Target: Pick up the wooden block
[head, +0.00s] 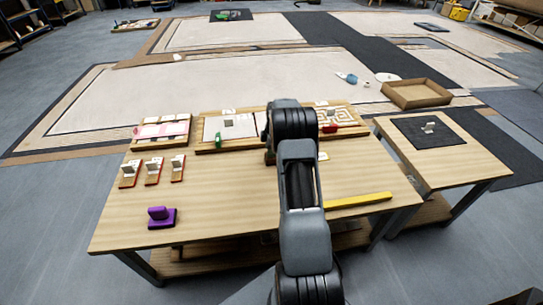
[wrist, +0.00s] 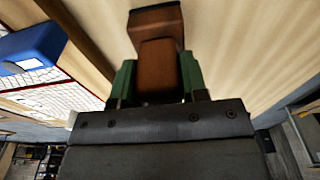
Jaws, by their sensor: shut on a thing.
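A brown wooden block (wrist: 157,22) shows in the wrist view, with a narrower part towards me and a wider, dark-edged end beyond. My gripper (wrist: 158,78) is shut on it, with one green fingertip on each side. Pale wood grain shows behind the block. I cannot tell how far the block is from that surface. In the head view my arm covers the middle of the table (head: 240,205) and hides both the gripper and the block.
In the head view, mosaic panels (head: 210,131) line the table's back edge. Several small stands (head: 153,172) and a purple piece (head: 161,217) are at left. A yellow bar (head: 358,201) lies at right. A blue object (wrist: 30,52) is at left in the wrist view.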

